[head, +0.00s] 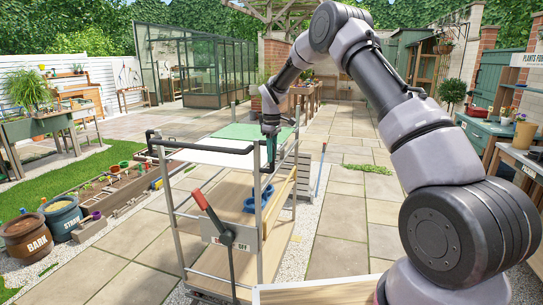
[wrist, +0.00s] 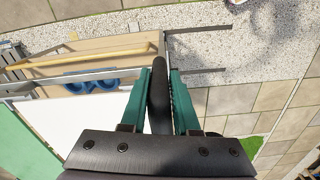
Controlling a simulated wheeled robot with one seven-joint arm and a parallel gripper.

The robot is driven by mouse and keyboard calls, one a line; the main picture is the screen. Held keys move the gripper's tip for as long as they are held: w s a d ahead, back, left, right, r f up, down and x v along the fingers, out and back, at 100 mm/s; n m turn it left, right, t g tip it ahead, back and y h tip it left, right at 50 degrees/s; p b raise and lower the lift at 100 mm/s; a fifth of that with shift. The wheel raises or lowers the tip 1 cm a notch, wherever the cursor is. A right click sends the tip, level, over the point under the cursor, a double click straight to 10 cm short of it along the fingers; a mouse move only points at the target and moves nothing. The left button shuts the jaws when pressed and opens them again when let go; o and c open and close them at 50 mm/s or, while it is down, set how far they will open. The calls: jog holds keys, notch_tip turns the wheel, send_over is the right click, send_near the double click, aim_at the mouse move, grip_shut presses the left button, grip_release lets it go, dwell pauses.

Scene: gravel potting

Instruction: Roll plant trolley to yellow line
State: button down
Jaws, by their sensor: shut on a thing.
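The plant trolley (head: 181,232) stands on the paving in front of me, a grey metal frame with wooden shelves and a white top panel (head: 205,153). A red-handled lever (head: 208,207) is on its near end, beside a partly hidden sign ending in "OFF". My gripper (head: 271,143) is at the trolley's upper right side. In the wrist view its green fingers (wrist: 160,98) are closed around the trolley's black handle bar (wrist: 158,80). A blue double-ringed object (wrist: 92,80) lies on the trolley's shelf. I cannot make out a yellow line on the ground.
Bark and stone tubs (head: 27,237) and a planter bed (head: 122,192) line the left. A potting bench (head: 487,127) stands on the right. A greenhouse (head: 195,65) is at the back. Open paving (head: 345,215) lies right of the trolley, with a gravel strip alongside.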

jog(key=c, duration=0.7)
grip_release()
jog(key=shift+r, duration=0.1)
notch_tip(320, 180, up, 11)
jog(key=shift+f, duration=0.15)
